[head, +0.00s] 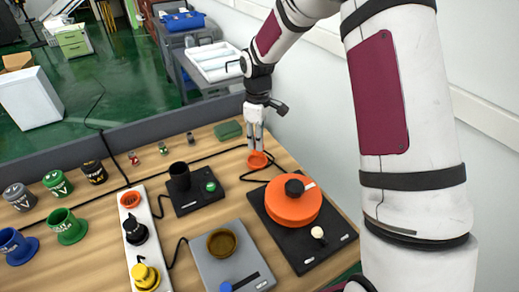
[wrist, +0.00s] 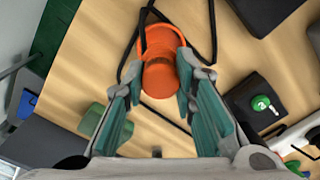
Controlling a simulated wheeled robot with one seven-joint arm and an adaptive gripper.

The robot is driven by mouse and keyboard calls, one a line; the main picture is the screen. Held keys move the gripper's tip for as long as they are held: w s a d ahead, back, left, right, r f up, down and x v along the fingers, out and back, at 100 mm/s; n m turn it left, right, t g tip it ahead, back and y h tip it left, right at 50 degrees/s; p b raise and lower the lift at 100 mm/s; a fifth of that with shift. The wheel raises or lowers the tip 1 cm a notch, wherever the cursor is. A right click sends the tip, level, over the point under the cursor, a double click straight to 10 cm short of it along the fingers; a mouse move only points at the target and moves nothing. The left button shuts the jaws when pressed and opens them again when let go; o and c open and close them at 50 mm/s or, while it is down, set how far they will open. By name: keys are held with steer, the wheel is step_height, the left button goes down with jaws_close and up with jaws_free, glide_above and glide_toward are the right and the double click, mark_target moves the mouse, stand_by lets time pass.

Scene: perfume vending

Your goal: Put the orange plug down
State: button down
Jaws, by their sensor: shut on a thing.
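The orange plug (head: 258,160) is between the fingertips of my gripper (head: 255,147), low over the back right part of the wooden table. In the wrist view the orange plug (wrist: 160,78) shows as a round body with a loop-like far part. The two teal-padded fingers of my gripper (wrist: 161,70) close on its sides. I cannot tell whether its underside touches the tabletop. A white socket strip (head: 139,251) at left centre has an orange socket (head: 130,199) with nothing standing in it. A black plug (head: 134,230) and a yellow plug (head: 145,276) stand on the strip.
A dark scale-like base with a large orange round device (head: 293,203) stands just in front. A black unit with a green button (head: 210,187) is left, a grey unit (head: 239,262) in front. Cables cross nearby. A green block (head: 228,130) lies behind. Several cups stand far left.

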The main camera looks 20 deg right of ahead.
steer(key=shift+a+f, duration=0.1)
steer(key=shift+f, duration=2.05)
steer(key=shift+f, duration=0.1)
steer(key=c, duration=1.3)
jaws_free()
